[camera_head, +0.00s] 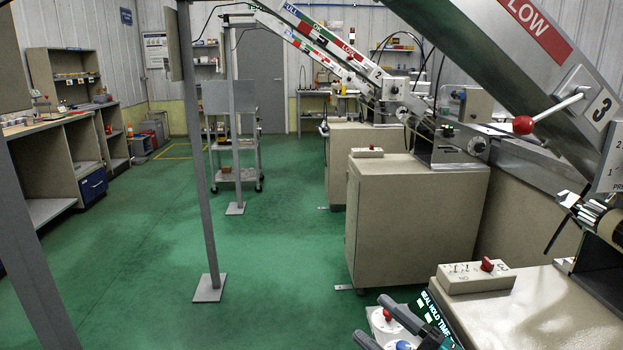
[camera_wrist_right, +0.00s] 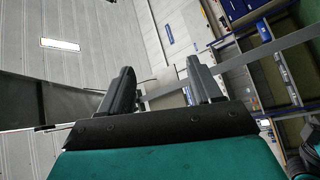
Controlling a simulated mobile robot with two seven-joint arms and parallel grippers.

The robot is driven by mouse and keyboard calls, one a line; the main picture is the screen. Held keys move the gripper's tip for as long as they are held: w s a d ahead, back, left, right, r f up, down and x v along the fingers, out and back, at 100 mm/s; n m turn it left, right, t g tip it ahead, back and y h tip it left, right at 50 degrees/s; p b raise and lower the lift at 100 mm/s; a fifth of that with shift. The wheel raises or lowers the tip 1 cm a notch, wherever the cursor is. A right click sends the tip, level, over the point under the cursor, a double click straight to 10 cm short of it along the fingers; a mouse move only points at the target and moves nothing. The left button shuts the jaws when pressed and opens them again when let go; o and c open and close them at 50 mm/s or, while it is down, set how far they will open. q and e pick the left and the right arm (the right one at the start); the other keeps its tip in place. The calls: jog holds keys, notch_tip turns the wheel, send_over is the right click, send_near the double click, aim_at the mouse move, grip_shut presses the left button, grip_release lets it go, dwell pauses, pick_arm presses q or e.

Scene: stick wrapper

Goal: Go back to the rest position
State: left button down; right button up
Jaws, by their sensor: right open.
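My right gripper (camera_head: 371,318) shows at the bottom of the head view, right of centre, with its two dark fingers apart. In the right wrist view the same gripper (camera_wrist_right: 160,70) is open, with nothing between its fingers. Behind the fingers are the grey panelled wall and shelving, seen tilted. My left gripper is not in the head view.
A beige machine cabinet (camera_head: 540,315) with a red-knob control box (camera_head: 475,277) stands at the right. A button panel (camera_head: 405,345) lies close to my right gripper. More cabinets (camera_head: 410,220) stand behind. A grey post (camera_head: 200,150) rises left of centre. Green floor (camera_head: 130,250) is clear at left.

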pick_arm(q)
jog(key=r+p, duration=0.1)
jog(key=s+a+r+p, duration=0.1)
jog(key=p, duration=0.1)
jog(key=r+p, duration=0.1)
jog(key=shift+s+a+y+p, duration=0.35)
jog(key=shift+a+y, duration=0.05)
pick_arm(e)
jog(key=s+d+f+m+g+h, duration=0.2)
jog(key=s+d+f+m+h, duration=0.1)
jog(key=s+f+m+h, duration=0.3)
jog(key=s+d+f+m+g+h, duration=0.2)
jog(key=s+d+f+m+h, duration=0.2)
jog(key=s+f+m, duration=0.5)
notch_tip(320, 180, down, 3)
jog(key=m+h, duration=0.2)
jog(key=m, duration=0.1)
jog(key=shift+s+f+m+h, duration=0.15)
jog(key=shift+s+m+h, duration=0.15)
jog(key=shift+s+h, duration=0.1)
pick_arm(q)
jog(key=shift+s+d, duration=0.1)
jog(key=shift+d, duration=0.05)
pick_arm(e)
jog(key=shift+w, duration=0.1)
